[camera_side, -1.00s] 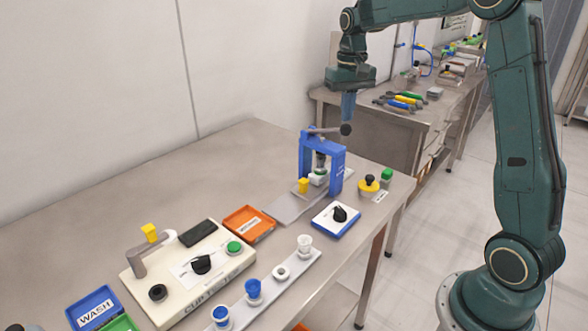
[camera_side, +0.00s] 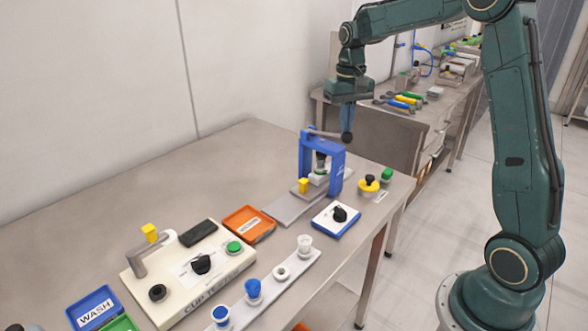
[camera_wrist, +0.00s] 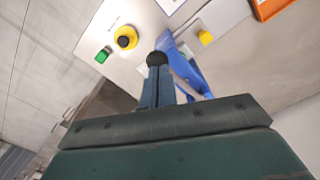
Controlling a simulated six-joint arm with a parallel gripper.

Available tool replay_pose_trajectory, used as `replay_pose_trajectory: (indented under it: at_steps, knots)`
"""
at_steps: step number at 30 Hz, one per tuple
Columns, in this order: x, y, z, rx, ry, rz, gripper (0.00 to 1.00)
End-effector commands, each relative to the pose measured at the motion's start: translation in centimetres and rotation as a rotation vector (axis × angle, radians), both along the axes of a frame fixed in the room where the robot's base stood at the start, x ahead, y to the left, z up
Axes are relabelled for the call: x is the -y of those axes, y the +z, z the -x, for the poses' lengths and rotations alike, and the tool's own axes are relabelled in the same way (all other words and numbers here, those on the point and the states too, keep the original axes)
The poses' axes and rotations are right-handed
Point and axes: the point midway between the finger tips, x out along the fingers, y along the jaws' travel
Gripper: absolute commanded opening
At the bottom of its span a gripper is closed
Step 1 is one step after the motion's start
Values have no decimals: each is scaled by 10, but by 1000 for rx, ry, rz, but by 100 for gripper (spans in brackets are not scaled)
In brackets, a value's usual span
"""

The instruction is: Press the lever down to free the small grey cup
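A blue press frame (camera_side: 336,165) stands towards the far right of the bench. Its lever ends in a black ball knob (camera_side: 347,137), which the wrist view also shows as a black ball (camera_wrist: 157,58). My gripper (camera_side: 347,130) points down with its fingertips at the top of the knob. The blue fingers (camera_wrist: 156,80) look shut together, with the knob just beyond their tips and not between them. A dark grey part (camera_side: 321,160) inside the frame sits above a white piece (camera_side: 318,178); I cannot tell whether it is the small grey cup.
A yellow-based black button (camera_side: 369,183) and a green button (camera_side: 386,175) are right of the frame. A dial box (camera_side: 336,219) is in front. A cup strip (camera_side: 265,298), orange tray (camera_side: 249,223) and cream station (camera_side: 190,265) are nearer.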

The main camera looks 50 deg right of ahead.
Motion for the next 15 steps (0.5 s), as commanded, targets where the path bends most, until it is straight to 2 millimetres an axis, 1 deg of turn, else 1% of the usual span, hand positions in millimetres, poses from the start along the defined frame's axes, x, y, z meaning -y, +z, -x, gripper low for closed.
replay_pose_trajectory:
  at_steps: [15]
  knots:
    - [0,-15,0,-1,0,0,0]
